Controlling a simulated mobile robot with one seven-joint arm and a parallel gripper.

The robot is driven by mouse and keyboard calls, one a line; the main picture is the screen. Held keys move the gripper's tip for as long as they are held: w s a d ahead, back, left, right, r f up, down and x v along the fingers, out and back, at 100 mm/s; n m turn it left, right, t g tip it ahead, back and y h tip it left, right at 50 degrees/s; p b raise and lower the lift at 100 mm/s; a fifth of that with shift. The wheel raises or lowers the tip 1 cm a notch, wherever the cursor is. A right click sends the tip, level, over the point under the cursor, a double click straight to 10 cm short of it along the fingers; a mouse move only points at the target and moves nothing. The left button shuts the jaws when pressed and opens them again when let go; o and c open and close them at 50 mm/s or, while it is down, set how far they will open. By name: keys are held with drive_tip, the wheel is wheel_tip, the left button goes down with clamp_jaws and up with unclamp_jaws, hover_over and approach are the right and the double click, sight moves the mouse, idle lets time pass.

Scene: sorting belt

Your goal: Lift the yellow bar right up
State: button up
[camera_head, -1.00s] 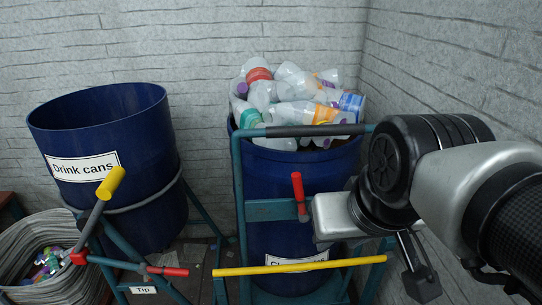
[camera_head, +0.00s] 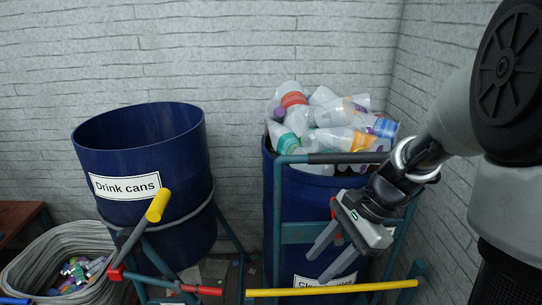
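The yellow bar (camera_head: 318,291) runs nearly level across the front of the right-hand trolley frame, low in the picture. My gripper (camera_head: 319,268) hangs just above the bar's middle in the picture, fingers pointing down and left. Its two fingers are apart with nothing between them. I cannot tell whether a fingertip touches the bar; a small gap seems to show. The gripper hides part of the blue bin and its label behind.
A blue bin (camera_head: 284,212) full of plastic bottles (camera_head: 330,122) stands in the teal frame (camera_head: 282,255). A tilted "Drink cans" bin (camera_head: 150,150) with a yellow-ended lever (camera_head: 158,206) is left. A basket (camera_head: 40,262) holds cans. A brick wall closes the right side.

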drive_tip(key=w+d+f+m+t+y+p, duration=0.1)
drive_tip(key=w+d+f+m+t+y, duration=0.2)
drive_tip(key=f+m, duration=0.75)
drive_tip(key=w+d+f+m+t+y+p, duration=0.15)
drive_tip(key=d+f+m+t, duration=0.3)
drive_tip(key=f+m, duration=0.6)
drive_tip(key=w+d+f+m+t+y+p, duration=0.1)
drive_tip(key=d+f+m+t+p, duration=0.3)
drive_tip(key=f+m, duration=0.6)
drive_tip(key=w+a+f+m+b, duration=0.1)
drive_tip(key=w+a+b, duration=0.3)
drive_tip(key=w+a, duration=0.7)
drive_tip(key=shift+w+a+f, duration=0.25)
drive_tip(key=shift+a+f, duration=0.05)
drive_tip(key=shift+a, duration=0.85)
drive_tip(key=shift+t, duration=0.25)
drive_tip(key=shift+c, duration=0.3)
drive_tip(key=shift+r+y, duration=0.1)
drive_tip(key=shift+y, duration=0.15)
clamp_jaws()
